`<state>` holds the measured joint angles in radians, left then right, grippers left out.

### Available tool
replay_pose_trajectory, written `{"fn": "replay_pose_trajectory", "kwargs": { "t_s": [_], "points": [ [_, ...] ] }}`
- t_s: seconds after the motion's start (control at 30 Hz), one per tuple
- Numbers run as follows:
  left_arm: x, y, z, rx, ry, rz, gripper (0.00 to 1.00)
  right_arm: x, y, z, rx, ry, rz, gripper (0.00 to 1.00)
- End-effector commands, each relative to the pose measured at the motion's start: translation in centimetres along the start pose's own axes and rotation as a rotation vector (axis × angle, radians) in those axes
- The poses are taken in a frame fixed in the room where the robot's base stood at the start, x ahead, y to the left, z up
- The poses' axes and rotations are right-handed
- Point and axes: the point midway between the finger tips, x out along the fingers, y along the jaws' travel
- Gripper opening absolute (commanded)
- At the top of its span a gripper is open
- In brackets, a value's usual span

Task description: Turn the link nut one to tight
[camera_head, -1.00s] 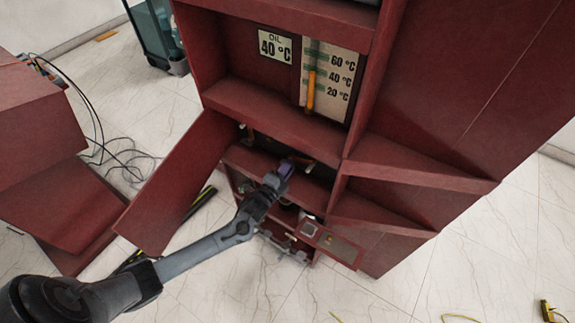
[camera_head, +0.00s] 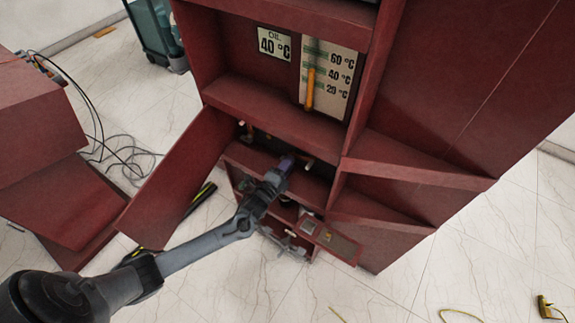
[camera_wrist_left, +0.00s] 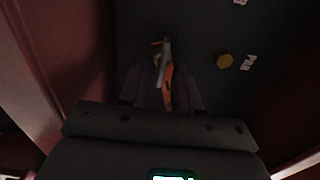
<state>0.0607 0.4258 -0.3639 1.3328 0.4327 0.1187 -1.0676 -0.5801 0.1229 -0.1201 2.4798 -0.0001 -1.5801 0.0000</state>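My left gripper (camera_head: 287,163) reaches into the dark middle compartment of the red cabinet (camera_head: 262,107). In the left wrist view, the purple fingers of my left gripper (camera_wrist_left: 162,88) stand apart. A pale grey and orange part (camera_wrist_left: 167,75) shows between and beyond them; I cannot tell if they touch it. A yellow hexagonal nut (camera_wrist_left: 224,61) sits on the dark panel to the right, outside the fingers, beside a label reading "PAR" (camera_wrist_left: 250,62). Which part is link nut one cannot be told from these frames. My right gripper is not in view.
An open red door (camera_head: 178,182) stands left of the compartment. Above is a shelf with an oil temperature gauge (camera_head: 328,78). A lower hatch (camera_head: 332,240) hangs open at the right. Black cables (camera_head: 125,155) lie on the floor at left. The compartment is dark and tight.

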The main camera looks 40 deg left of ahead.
Motion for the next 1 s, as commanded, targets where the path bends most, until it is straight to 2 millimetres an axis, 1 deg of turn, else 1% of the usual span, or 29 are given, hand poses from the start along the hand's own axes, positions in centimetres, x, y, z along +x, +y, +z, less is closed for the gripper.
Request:
{"fn": "replay_pose_trajectory", "kwargs": {
  "t_s": [0.17,0.27,0.37,0.7,0.9,1.0],
  "points": [
    [-0.2,0.0,0.0,0.000,0.000,0.000,0.32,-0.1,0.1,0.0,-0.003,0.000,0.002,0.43],
    [-0.9,-0.1,0.0,0.000,0.001,0.001,0.32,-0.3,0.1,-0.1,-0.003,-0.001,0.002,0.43],
    [-2.2,-0.1,0.0,0.000,0.001,0.002,0.32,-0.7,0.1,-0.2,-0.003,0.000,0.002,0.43],
    [-8.0,-0.1,0.0,0.000,0.000,0.003,0.32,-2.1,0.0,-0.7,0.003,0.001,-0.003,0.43],
    [-10.1,0.0,0.0,0.000,0.000,0.001,0.32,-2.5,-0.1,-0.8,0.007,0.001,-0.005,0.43],
    [-10.6,-0.1,0.0,0.000,0.000,-0.001,0.32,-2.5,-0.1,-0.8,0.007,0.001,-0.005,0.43]
  ]
}}
